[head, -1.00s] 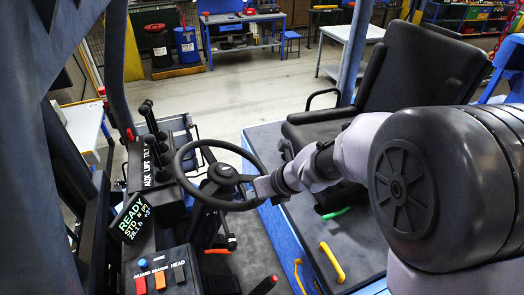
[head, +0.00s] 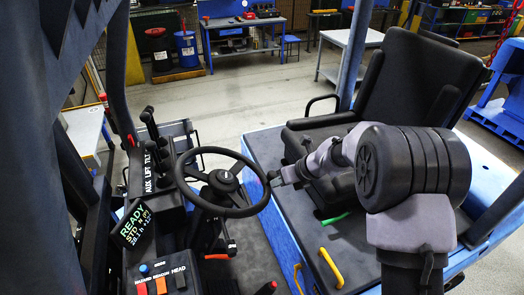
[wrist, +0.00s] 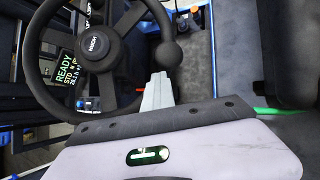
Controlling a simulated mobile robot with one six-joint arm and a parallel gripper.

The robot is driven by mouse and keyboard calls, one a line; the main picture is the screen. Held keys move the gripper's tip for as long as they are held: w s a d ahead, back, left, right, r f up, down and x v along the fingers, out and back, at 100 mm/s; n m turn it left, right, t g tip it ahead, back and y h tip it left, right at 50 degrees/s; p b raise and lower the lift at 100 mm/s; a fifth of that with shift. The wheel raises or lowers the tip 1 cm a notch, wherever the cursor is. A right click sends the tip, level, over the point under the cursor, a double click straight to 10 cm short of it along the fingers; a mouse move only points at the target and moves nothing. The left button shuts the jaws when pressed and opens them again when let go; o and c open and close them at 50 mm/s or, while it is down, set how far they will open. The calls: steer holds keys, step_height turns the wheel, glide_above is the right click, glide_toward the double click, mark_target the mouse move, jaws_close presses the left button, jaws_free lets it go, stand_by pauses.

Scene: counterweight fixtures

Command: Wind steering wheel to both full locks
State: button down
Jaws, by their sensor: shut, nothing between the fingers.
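The black steering wheel (head: 222,151) stands on its column left of centre in the head view, with a dark hub (head: 222,181). Its rim (wrist: 42,95) and hub (wrist: 95,45) fill the upper left of the wrist view. A black ball knob (wrist: 168,55) sits at the right side of the rim. My gripper (head: 274,178) is at the right of the wheel. In the wrist view my gripper (wrist: 158,76) has its pale fingers shut together and empty, their tips just below the knob. I cannot tell whether they touch the knob or rim.
A display reading READY (head: 133,222) and black levers (head: 152,140) stand left of the wheel. A switch panel (head: 165,278) is in front. The black seat (head: 425,75) is behind my arm.

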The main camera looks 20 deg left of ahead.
steer(key=w+p, duration=0.1)
steer(key=w+a+p, duration=0.1)
steer(key=w, duration=0.1)
steer(key=w+a+p, duration=0.1)
steer(key=w, duration=0.1)
steer(key=shift+w+f, duration=0.2)
steer(key=shift+w, duration=0.05)
steer(key=w+a+p, duration=0.1)
steer(key=w+a, duration=0.5)
steer(key=shift+a+r, duration=0.15)
steer(key=shift+a, duration=0.1)
step_height(320, 180, up, 8)
steer(key=w+d+p, duration=0.2)
steer(key=d+p, duration=0.1)
steer(key=p, duration=0.1)
steer(key=shift+r, duration=0.15)
steer(key=shift+w, duration=0.1)
